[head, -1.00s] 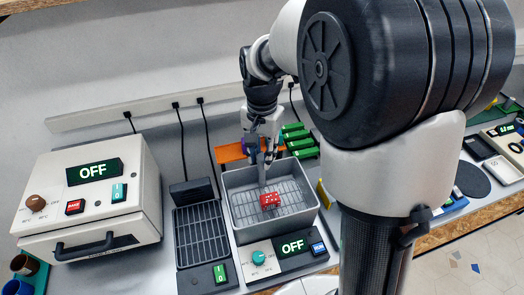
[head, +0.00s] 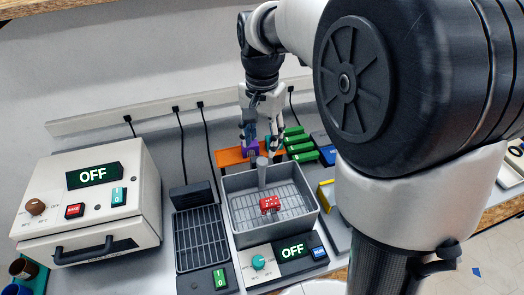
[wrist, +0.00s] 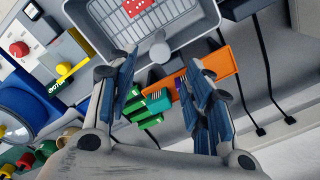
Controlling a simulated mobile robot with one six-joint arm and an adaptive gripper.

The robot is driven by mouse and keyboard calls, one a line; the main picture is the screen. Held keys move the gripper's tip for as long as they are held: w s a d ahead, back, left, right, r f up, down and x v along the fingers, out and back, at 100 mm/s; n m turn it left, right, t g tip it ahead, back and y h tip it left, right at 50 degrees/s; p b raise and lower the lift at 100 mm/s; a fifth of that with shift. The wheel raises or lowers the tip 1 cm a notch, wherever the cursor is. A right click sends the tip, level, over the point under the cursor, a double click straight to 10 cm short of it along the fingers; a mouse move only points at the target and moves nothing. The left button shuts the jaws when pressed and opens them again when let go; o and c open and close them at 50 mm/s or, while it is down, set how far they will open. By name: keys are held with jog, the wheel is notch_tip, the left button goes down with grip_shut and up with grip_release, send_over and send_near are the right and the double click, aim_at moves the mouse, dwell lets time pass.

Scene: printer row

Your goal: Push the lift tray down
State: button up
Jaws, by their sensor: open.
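The grey basin (head: 229,211) stands in the middle of the head view. Inside it lies the wire lift tray (head: 290,196), low in the basin, with a red block (head: 270,204) with white marks on it. A grey upright post with a round top (head: 262,170) rises at the tray's back edge; its round top also shows in the wrist view (wrist: 160,52). My gripper (head: 260,149) is open and empty, above and behind the post. In the wrist view its fingers stand apart on both sides below the post's top, not touching it.
An orange rack (head: 231,156) with green, purple and teal pieces stands right behind the basin. A dark grilled unit (head: 203,240) stands left of it, and a cream oven (head: 80,203) farther left. The basin's front display (head: 293,250) reads OFF. Black cables hang behind.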

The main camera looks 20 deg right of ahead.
aim_at(266, 159)
notch_tip(266, 159, up, 5)
jog(key=shift+r, duration=0.1)
dwell(0.3)
